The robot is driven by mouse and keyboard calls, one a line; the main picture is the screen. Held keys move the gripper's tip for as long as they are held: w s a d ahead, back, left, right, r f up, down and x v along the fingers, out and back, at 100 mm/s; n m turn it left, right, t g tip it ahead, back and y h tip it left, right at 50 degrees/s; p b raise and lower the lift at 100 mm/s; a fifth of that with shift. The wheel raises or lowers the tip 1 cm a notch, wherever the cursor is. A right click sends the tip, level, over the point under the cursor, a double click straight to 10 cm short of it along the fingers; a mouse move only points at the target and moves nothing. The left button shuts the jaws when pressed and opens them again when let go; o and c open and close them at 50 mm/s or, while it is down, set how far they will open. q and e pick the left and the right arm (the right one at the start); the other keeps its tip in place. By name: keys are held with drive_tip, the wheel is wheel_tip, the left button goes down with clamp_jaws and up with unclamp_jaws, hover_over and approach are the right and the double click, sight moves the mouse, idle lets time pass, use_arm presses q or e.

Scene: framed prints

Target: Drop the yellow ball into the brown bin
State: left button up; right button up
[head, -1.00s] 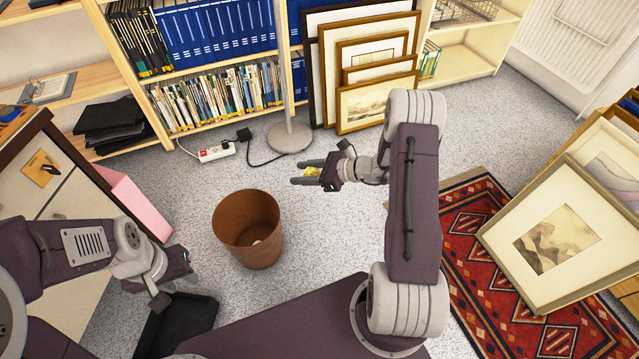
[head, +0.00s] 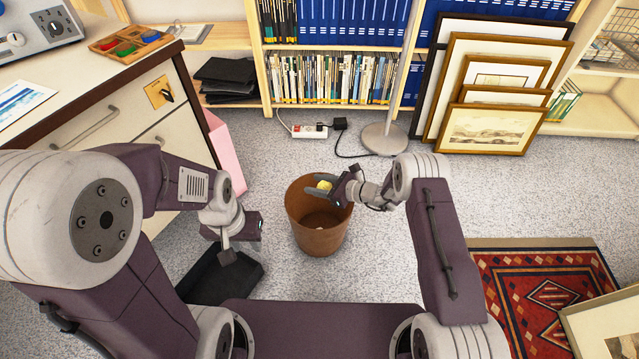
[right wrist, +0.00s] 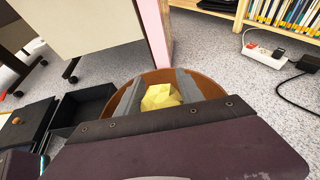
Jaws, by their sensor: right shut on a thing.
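A black open box (head: 213,283) lies on the floor left of the bin. A desk cabinet (head: 130,118) and a pink panel (head: 225,152) stand at the left. A lamp base (head: 384,138) and a power strip (head: 309,131) are behind the bin. Framed prints (head: 490,133) lean at the back right.

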wheel_tip(320, 180, down, 4)
drive_tip(key=b, duration=0.3)
drive_tip(key=shift+f, duration=0.25)
drive_tip(key=o, duration=1.4)
drive_tip(key=p+v, duration=0.6)
drive_tip(key=v, duration=0.3)
drive_tip(key=shift+s+d, duration=0.1)
drive_tip(key=shift+s, duration=0.05)
